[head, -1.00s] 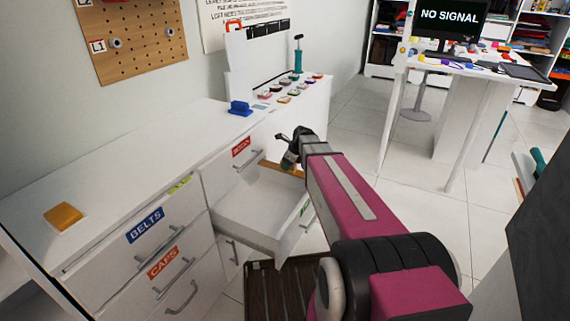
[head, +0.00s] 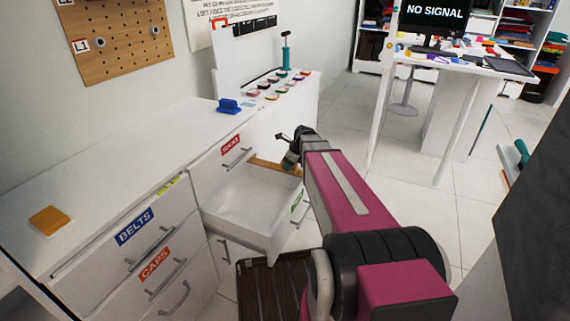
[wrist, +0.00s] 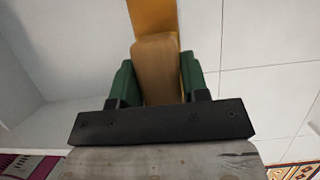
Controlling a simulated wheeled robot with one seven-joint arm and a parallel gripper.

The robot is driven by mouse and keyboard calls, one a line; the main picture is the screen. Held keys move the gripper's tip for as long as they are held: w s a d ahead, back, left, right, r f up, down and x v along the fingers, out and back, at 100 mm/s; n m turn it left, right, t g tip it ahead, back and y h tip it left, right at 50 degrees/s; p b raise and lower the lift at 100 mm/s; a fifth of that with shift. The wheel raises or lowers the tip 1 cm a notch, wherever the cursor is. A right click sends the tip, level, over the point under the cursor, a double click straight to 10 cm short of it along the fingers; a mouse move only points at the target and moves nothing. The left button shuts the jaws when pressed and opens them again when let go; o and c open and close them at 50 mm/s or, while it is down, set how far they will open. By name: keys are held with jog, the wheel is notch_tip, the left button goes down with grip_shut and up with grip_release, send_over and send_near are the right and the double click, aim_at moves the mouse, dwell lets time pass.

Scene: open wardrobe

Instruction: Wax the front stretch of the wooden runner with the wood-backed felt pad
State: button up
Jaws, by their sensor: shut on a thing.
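The wooden runner (head: 266,167) is a brown strip along the far side of the pulled-out white drawer (head: 238,225). My gripper (head: 288,162) is at the front end of this strip, seen small and partly behind my arm. In the wrist view my gripper's green fingers (wrist: 157,82) are shut on the wood-backed felt pad (wrist: 155,62), whose brown wooden back faces the camera. A yellow-orange strip (wrist: 152,14) shows just beyond the pad. The felt face is hidden, and I cannot tell whether it touches the runner.
A white cabinet carries an orange block (head: 49,220) at the left and a blue object (head: 229,106) farther back. Small coloured items and a teal pump stand at its far end. A dark slatted mat (head: 275,285) lies below the drawer. Open tiled floor is at the right.

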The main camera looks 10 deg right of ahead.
aim_at(297, 164)
jog(key=shift+s+d, duration=0.55)
jog(key=shift+d, duration=0.2)
jog(key=shift+s+d, duration=0.55)
jog(key=shift+d, duration=0.15)
jog(key=shift+w+a, duration=1.2)
jog(key=shift+a, duration=0.4)
jog(key=shift+w+a, duration=1.15)
jog(key=shift+a, duration=0.45)
jog(key=shift+w+a, duration=1.2)
jog(key=shift+a, duration=0.4)
jog(key=shift+s+d, duration=1.2)
jog(key=shift+d, duration=0.4)
jog(key=shift+s+d, duration=1.15)
jog(key=shift+d, duration=0.5)
jog(key=shift+s+d, duration=1.2)
jog(key=shift+d, duration=0.4)
jog(key=shift+r, duration=3.5)
jog(key=shift+f, duration=0.15)
jog(key=shift+s+d+f, duration=0.1)
jog(key=shift+d+f, duration=0.05)
jog(key=shift+f, duration=1.2)
jog(key=shift+s+d+f, duration=0.1)
jog(key=shift+d+f, duration=0.05)
jog(key=shift+f, duration=1.15)
